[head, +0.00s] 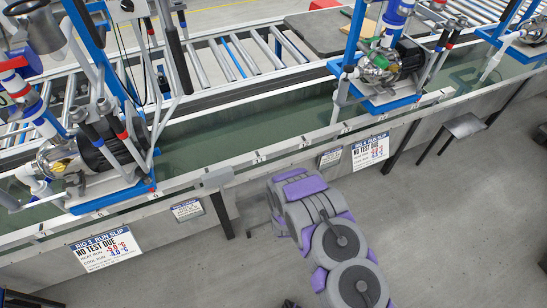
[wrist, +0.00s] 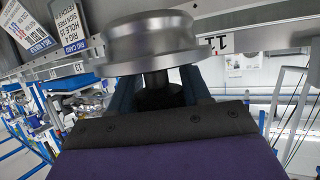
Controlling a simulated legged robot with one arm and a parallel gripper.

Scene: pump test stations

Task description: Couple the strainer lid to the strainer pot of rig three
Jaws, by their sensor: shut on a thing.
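My gripper (wrist: 158,92) is shut on the dark stem of a round, flanged, silver metal part, which I take to be the strainer lid (wrist: 150,42). The lid sits just beyond the fingertips at the top of the wrist view and touches nothing else that I can see. In the head view the gripper and lid are out of sight. The rig at the left, with a pump (head: 85,155) on a blue-edged base, stands above a slip (head: 107,250) reading "RIG 3 RUN SLIP" and "NO TEST DUE". I cannot tell which of its parts is the strainer pot.
A long bench with a pale front rail (head: 290,148) runs across the head view. A second pump rig (head: 390,65) stands at the right, with a notice (head: 370,150) below. A small stool (head: 465,125) is by the bench. The grey floor (head: 460,230) at right is clear.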

